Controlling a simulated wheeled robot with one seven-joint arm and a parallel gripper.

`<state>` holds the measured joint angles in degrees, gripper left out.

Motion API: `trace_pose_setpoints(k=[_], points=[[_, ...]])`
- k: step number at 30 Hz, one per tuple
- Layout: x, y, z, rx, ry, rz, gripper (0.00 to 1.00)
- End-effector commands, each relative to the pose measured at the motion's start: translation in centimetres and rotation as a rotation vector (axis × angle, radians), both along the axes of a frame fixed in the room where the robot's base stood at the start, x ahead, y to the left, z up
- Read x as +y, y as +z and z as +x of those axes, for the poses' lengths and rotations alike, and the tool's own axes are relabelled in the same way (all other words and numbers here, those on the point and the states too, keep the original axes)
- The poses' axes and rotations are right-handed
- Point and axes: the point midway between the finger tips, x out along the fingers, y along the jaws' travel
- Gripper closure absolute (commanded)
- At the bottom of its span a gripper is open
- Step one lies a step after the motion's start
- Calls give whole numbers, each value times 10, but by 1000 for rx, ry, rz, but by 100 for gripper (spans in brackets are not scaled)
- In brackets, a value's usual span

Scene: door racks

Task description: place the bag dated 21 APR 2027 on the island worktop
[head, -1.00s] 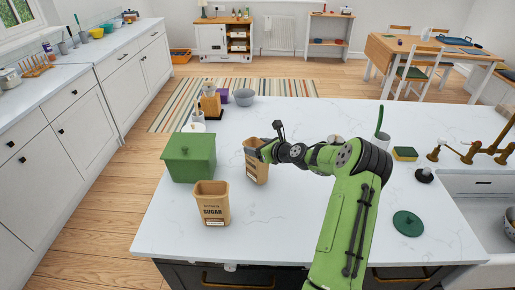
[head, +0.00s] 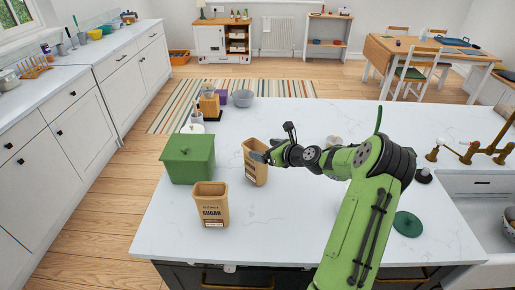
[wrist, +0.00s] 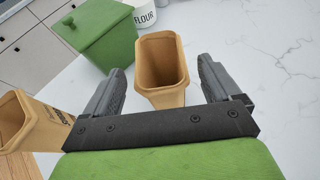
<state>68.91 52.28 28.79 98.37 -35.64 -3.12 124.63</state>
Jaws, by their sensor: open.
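Two brown open-topped paper bags stand upright on the island worktop (head: 300,225). The nearer bag (head: 211,204) reads SUGAR and has a small pale label low on its front; its date is too small to read. The other bag (head: 255,172) stands farther back, right of the green box; I see no readable date on it. My gripper (head: 261,157) is at this farther bag's right side. In the wrist view, my open gripper (wrist: 162,68) has one finger on each side of this bag (wrist: 163,97), with gaps showing. The sugar bag (wrist: 22,122) is outside the left finger.
A green lidded box (head: 188,158) stands left of the farther bag. A white FLOUR canister (wrist: 144,12) is behind it. A dark green round lid (head: 408,223) lies at the right near the sink. The middle front of the worktop is clear.

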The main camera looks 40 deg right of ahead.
Motion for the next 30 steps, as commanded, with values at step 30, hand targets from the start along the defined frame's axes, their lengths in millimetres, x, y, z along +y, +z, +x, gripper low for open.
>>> trace_pose_setpoints(k=[30], points=[[250, 111, -185, 192, 1428, -1668, 10]])
